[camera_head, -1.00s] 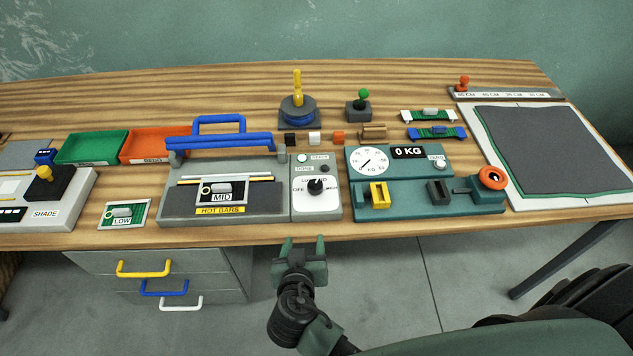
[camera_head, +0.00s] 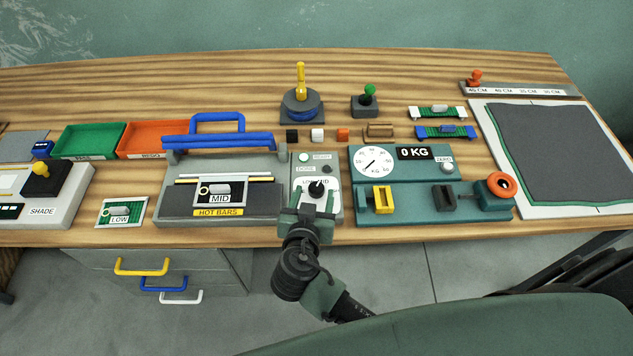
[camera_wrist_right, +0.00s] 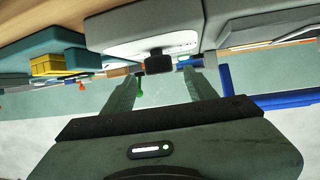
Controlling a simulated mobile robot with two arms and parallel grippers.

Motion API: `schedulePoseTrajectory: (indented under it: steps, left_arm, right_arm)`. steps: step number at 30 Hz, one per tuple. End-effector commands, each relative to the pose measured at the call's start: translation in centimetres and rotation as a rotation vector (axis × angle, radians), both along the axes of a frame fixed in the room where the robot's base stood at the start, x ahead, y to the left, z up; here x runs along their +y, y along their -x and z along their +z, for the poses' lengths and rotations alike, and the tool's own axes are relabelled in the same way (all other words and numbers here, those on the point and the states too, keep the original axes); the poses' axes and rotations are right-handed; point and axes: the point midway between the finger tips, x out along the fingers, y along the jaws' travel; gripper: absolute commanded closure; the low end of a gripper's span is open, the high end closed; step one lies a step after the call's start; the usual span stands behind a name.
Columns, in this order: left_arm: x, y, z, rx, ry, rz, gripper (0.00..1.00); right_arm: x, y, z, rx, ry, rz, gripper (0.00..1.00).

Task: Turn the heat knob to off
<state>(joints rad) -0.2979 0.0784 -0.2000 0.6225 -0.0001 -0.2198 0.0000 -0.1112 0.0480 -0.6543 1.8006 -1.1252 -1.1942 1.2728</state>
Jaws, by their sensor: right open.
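The heat knob (camera_head: 317,188) is a black dial on the white, labelled face of the control panel (camera_head: 303,172), to the right of the hot bars unit. Its pointer direction is too small to tell. My right gripper (camera_head: 316,200) is open just in front of the knob, its fingers over the lower part of the dial face and hiding its lower labels. In the right wrist view the knob (camera_wrist_right: 158,62) shows as a dark block beyond and between the two spread fingertips (camera_wrist_right: 162,78). I cannot see contact. My left gripper is not in view.
The hot bars unit (camera_head: 222,213) with its blue handle stands left of the panel. Green (camera_head: 88,140) and orange (camera_head: 150,139) trays lie further left.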

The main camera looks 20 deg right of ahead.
Motion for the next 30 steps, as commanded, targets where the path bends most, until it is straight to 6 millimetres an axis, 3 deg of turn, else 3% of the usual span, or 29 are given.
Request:
schedulePoseTrajectory:
  steps: [8, 18, 24, 30]
  left_arm:
    - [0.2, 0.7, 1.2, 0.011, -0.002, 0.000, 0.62]
    - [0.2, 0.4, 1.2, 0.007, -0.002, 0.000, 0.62]
    - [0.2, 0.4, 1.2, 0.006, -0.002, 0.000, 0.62]
    - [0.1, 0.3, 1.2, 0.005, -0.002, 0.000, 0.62]
  right_arm:
    - [-1.5, -3.0, -1.2, 0.000, 0.002, 0.001, 0.43]
    - [-1.7, -3.3, -1.5, 0.001, 0.000, 0.000, 0.43]
    - [-1.7, -3.3, -1.5, 0.001, 0.000, 0.000, 0.99]
    - [-1.7, -3.3, -1.6, 0.001, 0.000, 0.006, 1.00]
